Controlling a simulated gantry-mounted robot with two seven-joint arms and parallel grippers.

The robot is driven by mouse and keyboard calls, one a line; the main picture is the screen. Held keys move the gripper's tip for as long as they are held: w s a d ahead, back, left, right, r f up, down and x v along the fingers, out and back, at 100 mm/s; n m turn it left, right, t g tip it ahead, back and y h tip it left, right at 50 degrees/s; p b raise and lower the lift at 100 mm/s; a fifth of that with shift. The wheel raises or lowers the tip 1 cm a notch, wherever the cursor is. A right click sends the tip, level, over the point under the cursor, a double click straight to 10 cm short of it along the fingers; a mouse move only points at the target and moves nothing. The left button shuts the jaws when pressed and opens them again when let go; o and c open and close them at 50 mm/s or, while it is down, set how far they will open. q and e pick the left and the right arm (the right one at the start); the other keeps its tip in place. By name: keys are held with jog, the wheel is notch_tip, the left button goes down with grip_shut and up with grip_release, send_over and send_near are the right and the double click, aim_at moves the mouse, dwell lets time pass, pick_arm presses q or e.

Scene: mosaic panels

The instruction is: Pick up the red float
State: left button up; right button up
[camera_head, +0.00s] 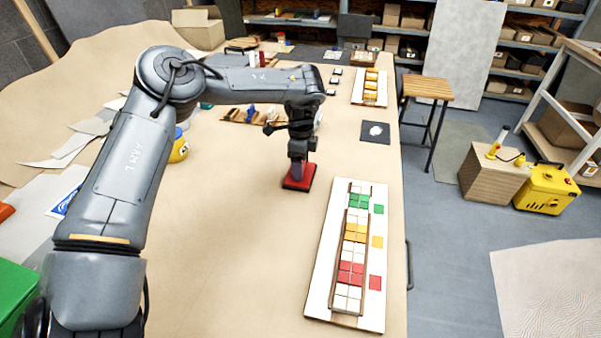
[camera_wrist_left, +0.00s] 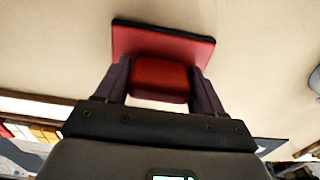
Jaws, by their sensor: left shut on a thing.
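The red float (camera_head: 299,182) has a flat red base plate with a dark edge and a raised red grip block on top. It is at the middle of the table in the head view. In the left wrist view the float (camera_wrist_left: 160,44) is seen from above, with the block between the fingers. My left gripper (camera_head: 298,167) points down over the float and is shut on its block; it also shows in the left wrist view (camera_wrist_left: 160,85). I cannot tell whether the plate touches the table. My right gripper is not in view.
A white mosaic panel (camera_head: 318,283) with wooden rails and green, yellow and red tiles lies to the right near the table edge. A dark square pad (camera_head: 375,132) lies beyond it. A yellow container (camera_head: 179,150) stands behind my left arm. The table in front of the float is clear.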

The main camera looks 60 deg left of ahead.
pick_arm(q)
jog(key=shift+c, duration=0.7)
jog(key=shift+r, duration=0.2)
jog(key=shift+r, duration=0.6)
notch_tip(320, 180, up, 26)
jog(key=p, duration=1)
jog(key=shift+r, duration=0.25)
jog(key=o, duration=0.5)
jog(key=shift+c, duration=1.3)
